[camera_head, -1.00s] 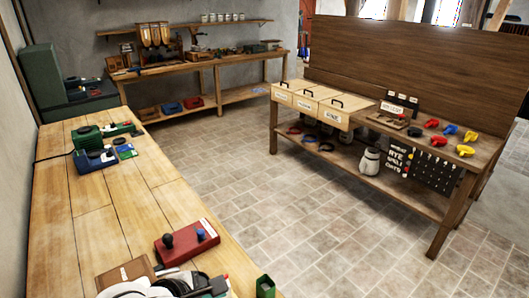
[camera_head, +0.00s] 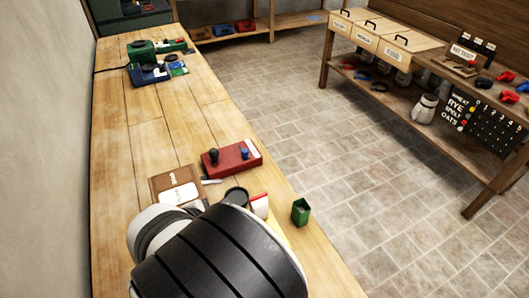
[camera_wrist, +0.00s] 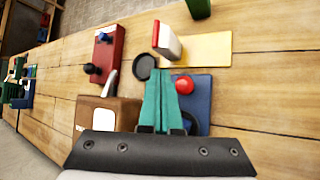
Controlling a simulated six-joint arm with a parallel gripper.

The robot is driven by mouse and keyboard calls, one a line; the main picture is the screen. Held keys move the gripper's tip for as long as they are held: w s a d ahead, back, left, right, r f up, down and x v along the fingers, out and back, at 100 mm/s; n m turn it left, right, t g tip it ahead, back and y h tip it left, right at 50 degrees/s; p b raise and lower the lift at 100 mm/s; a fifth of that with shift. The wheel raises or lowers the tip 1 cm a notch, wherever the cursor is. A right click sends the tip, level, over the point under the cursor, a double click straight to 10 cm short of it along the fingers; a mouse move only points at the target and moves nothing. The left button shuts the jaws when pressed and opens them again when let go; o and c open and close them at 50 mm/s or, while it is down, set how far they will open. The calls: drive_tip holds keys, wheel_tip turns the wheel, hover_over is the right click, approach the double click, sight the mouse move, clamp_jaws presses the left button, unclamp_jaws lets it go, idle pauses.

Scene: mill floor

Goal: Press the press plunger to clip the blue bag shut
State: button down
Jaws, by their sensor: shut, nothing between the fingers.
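In the wrist view my gripper (camera_wrist: 159,74) has its teal fingers together and empty. They point over a blue plate (camera_wrist: 198,101) bearing a red round knob (camera_wrist: 184,85), just right of the fingertips. The fingers hide part of the plate, and I cannot tell whether they touch anything. I cannot tell for sure whether the red knob is the press plunger. No blue bag can be made out for certain. In the head view my dark arm covers this spot.
A yellow plate (camera_wrist: 197,49) lies beyond the blue one. The mid-bench is clear.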

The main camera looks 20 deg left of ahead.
drive_tip(key=shift+f, duration=2.35)
drive_tip(key=shift+f, duration=0.1)
drive_tip(key=shift+f, duration=0.3)
drive_tip(key=shift+f, duration=0.9)
idle(0.9)
idle(0.4)
drive_tip(key=shift+r, duration=1.35)
drive_tip(key=shift+r, duration=2.5)
